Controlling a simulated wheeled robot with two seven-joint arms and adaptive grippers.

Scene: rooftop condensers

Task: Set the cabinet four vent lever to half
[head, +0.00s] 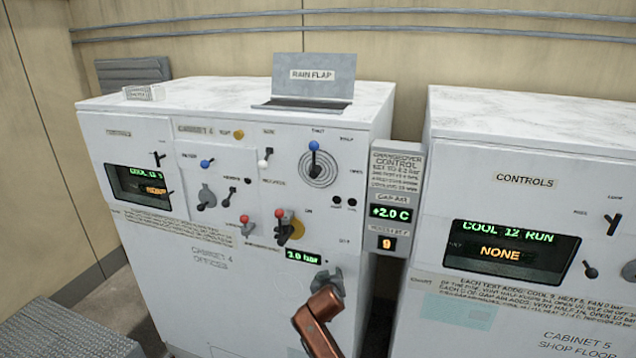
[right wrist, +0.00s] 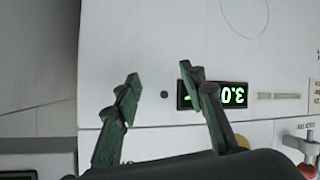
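Cabinet four (head: 207,285) is the white box on the left. Its vent lever (head: 315,160) appears to be the blue-knobbed one on a ringed dial, upper right of the panel. The knob points almost straight up, toward a blurred label. Labels to its right seem to read half and open. My right gripper (head: 328,274) is low on the cabinet front, below the lever and right of the green pressure display (head: 303,256). In the right wrist view its fingers (right wrist: 158,71) are spread and empty, with the display (right wrist: 238,95) upside down. The lever is outside that view. My left gripper is out of view.
A rain flap (head: 310,76) stands on top. A changeover control post (head: 394,200) separates cabinet five (head: 545,172).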

